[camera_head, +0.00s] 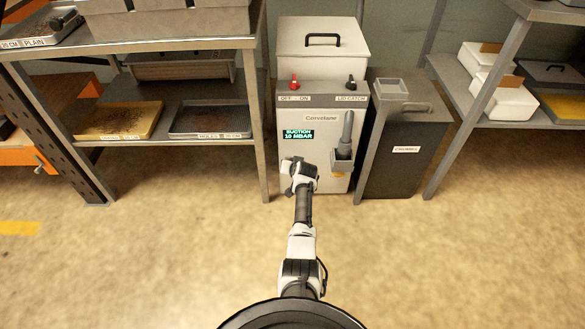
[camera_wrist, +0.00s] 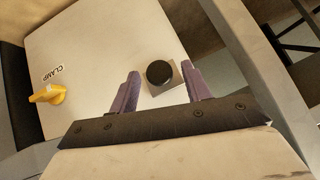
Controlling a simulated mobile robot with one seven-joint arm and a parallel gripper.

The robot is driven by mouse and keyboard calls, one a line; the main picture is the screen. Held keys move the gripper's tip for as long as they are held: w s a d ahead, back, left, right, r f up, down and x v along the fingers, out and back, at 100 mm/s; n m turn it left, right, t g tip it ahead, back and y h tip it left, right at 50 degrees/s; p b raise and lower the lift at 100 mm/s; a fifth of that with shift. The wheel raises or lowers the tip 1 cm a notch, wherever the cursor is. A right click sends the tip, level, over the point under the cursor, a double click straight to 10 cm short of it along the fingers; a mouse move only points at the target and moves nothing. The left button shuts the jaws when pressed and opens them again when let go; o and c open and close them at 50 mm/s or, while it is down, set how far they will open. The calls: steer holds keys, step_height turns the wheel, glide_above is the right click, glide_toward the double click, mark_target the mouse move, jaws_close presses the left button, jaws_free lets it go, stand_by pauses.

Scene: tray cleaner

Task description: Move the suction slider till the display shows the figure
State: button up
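The display (camera_head: 298,134) on the front of the grey-white cleaner (camera_head: 325,112) reads "SUCTION 10 MBAR". A round black knob on a small square metal plate, probably the suction slider (camera_wrist: 159,73), shows in the wrist view on the pale panel. My gripper (camera_wrist: 164,72) is open, with one purple finger on each side of the knob. I cannot tell whether either finger touches it. In the head view my wrist (camera_head: 301,176) is at the lower front of the cleaner, below the display, and hides the knob and the fingers.
A yellow clamp knob (camera_wrist: 47,94) sits left of the black knob; a holder with a grey nozzle (camera_head: 346,140) is right of the display. A dark bin (camera_head: 405,150) stands close at the right, a tray shelf (camera_head: 200,145) at the left. The floor in front is clear.

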jaws_close()
steer(key=shift+d+b, duration=0.75)
steer(key=shift+d, duration=1.6)
steer(key=shift+o, duration=0.5)
jaws_free()
steer(key=p+v, duration=1.3)
steer(key=p, duration=0.2)
steer(key=shift+s+r, duration=0.25)
steer(key=shift+r, duration=0.05)
steer(key=shift+d, duration=0.1)
